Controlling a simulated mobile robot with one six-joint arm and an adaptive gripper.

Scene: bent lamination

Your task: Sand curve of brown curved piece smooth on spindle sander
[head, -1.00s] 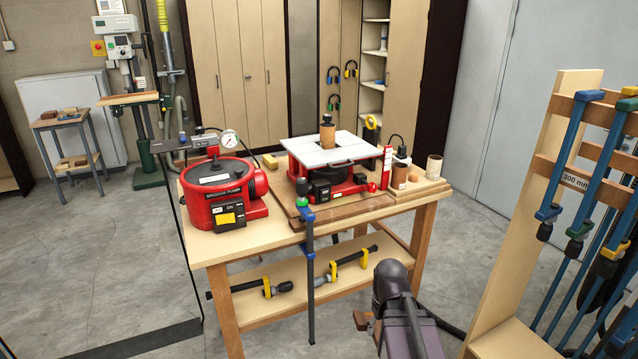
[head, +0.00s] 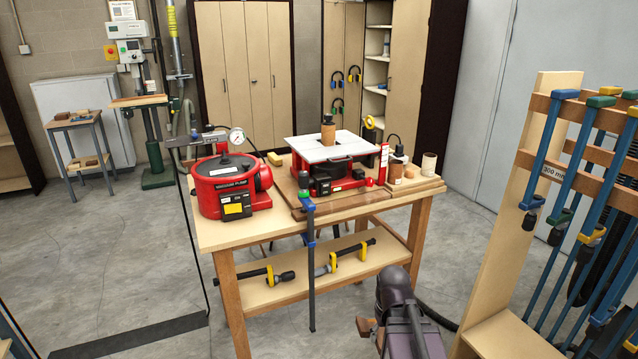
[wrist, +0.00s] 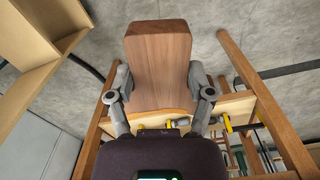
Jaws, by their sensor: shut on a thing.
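The brown curved piece (wrist: 157,65) fills the middle of the wrist view, held between the two fingers of my gripper (wrist: 160,92). In the head view only a small brown bit of the piece (head: 366,328) shows beside my dark arm, low in the picture; my fingers are hidden there. The red spindle sander (head: 336,178) stands on the workbench, with a pale table top and a brown upright spindle (head: 328,134). The held piece is in front of the bench, apart from the sander.
A red vacuum pump (head: 232,186) sits left of the sander on the workbench (head: 216,234). A clamp (head: 310,255) hangs down the bench's front edge. A clamp rack (head: 520,215) stands close on the right. Open floor lies left of the bench.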

